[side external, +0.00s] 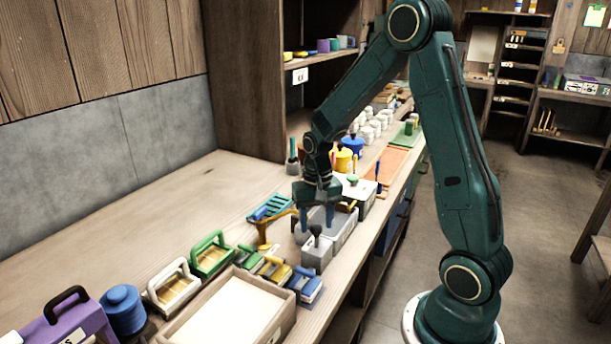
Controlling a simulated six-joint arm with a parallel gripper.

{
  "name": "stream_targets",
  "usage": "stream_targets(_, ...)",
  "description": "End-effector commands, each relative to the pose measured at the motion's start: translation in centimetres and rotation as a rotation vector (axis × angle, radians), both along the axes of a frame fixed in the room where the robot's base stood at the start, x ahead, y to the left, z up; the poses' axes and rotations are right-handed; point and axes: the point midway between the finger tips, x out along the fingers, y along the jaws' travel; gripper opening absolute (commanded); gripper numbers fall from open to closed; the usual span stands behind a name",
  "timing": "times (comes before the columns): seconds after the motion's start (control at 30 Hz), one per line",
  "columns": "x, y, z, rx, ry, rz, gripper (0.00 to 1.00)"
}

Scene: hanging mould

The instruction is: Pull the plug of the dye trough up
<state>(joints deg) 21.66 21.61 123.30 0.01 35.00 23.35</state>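My gripper (317,217) points down over the grey trough (343,237) on the workbench. Its fingertips are small and dark against the trough, and I cannot tell how far apart they are or whether anything is between them. A grey block with a dark knob (316,248) stands at the near end of the trough, just in front of the gripper. I cannot make out the plug itself; the gripper and the trough wall may hide it.
A brown tap-like stand (264,232) and a teal rack (269,208) are left of the trough. A white-topped grey box (355,190) stands behind it. Several coloured, handled blocks and a wooden tray (281,325) fill the front. Bench space at the left back is clear.

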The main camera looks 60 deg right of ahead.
Motion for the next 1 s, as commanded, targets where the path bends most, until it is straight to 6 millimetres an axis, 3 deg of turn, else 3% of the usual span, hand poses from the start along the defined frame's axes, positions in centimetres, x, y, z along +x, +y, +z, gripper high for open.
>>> stream_targets(0.27, 0.0, 0.0, 0.2, 0.0, 0.0, 0.0, 0.48)
stream_targets(0.47, 0.1, 0.0, 1.6, -0.001, -0.002, 0.0, 0.48)
stream_targets(1.0, 0.0, 0.0, 10.2, -0.001, -0.003, 0.0, 0.48)
